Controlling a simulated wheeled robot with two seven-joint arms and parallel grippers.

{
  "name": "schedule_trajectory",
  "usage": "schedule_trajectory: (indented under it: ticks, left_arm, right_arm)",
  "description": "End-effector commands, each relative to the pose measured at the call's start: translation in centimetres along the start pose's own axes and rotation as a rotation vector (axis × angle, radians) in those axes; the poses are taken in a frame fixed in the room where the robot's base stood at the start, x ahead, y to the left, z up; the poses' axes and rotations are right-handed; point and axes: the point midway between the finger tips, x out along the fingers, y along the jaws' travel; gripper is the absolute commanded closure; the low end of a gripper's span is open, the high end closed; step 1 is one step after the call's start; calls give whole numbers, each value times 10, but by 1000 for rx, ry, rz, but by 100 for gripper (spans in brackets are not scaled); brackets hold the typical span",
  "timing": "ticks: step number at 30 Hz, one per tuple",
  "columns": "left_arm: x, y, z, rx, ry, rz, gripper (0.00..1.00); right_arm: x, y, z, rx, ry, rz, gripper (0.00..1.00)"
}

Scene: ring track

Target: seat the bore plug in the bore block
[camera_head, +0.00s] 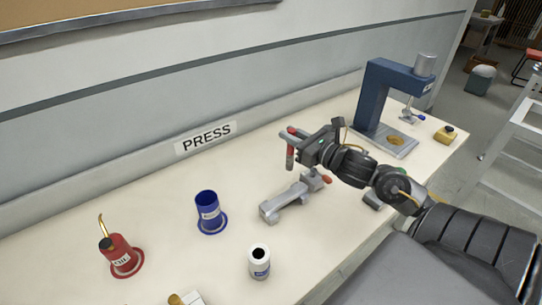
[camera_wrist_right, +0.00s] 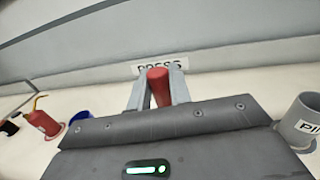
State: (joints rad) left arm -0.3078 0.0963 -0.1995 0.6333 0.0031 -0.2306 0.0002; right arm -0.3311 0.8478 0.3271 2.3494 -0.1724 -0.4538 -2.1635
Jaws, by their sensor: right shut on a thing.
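My right gripper (camera_head: 291,146) is shut on a red cylinder (camera_head: 290,157), held upright above the bench. In the right wrist view the red cylinder (camera_wrist_right: 158,87) stands between the two grey fingers (camera_wrist_right: 157,92). I cannot tell for sure whether it is the bore plug; its lower end is not clear. A grey metal fixture (camera_head: 287,202) with a red-tipped part lies on the bench below the gripper. No block is clearly marked as the bore block. A white cylinder with a dark round opening (camera_head: 259,262) stands at the front. My left gripper is not in view.
A blue cup (camera_head: 208,213) and a red oil can (camera_head: 119,254) stand at left. A blue press (camera_head: 372,97) stands at the back right, beside a small yellow item (camera_head: 445,134). A grey cup (camera_wrist_right: 301,122) shows in the wrist view.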

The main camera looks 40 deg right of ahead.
Motion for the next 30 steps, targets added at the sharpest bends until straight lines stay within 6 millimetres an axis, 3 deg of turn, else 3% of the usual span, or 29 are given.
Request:
schedule_trajectory:
  ticks: [2,4,10,20,27,30]
  left_arm:
    - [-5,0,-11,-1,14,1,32]
    - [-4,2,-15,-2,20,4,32]
    - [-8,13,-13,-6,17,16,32]
    - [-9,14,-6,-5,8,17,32]
    - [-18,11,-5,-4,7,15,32]
    - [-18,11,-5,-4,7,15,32]
  right_arm:
    - [20,3,-4,6,-6,0,100]
    - [32,4,-22,9,-1,-2,100]
    - [56,9,-51,4,-1,0,100]
    - [66,10,-64,3,-1,2,100]
    - [66,10,-94,3,1,1,100]
    - [66,11,-97,0,-1,2,100]
